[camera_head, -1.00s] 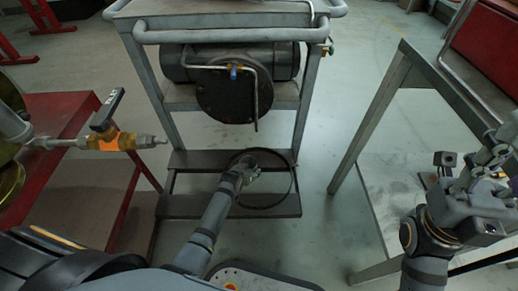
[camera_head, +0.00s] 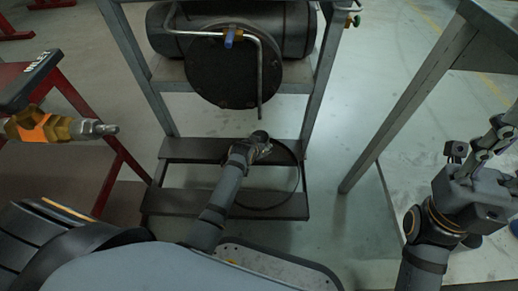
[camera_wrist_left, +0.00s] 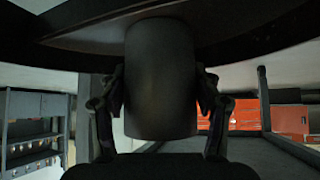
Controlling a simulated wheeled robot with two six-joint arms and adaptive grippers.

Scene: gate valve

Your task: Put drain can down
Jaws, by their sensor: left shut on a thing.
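The drain can shows in the head view as a thin dark round rim (camera_head: 299,178) at the lower shelf of the grey stand. My left gripper (camera_head: 258,146) is at the rim's upper left side. In the left wrist view its fingers (camera_wrist_left: 160,95) are shut around a dark upright cylinder (camera_wrist_left: 160,75), which looks like the can's handle. A wide dark disc-like part (camera_wrist_left: 245,45) spreads above it. Whether the can touches the shelf cannot be told. My right gripper (camera_head: 497,140) is at the right, its jaw opening unclear.
The grey stand (camera_head: 305,110) carries a dark tank (camera_head: 285,30) with a round end flange (camera_head: 232,75) and a bent drain pipe (camera_head: 260,85). The lower shelf (camera_head: 175,202) lies below. A brass valve (camera_head: 50,129) with a lever is at left, and a grey table (camera_head: 410,80) at right.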

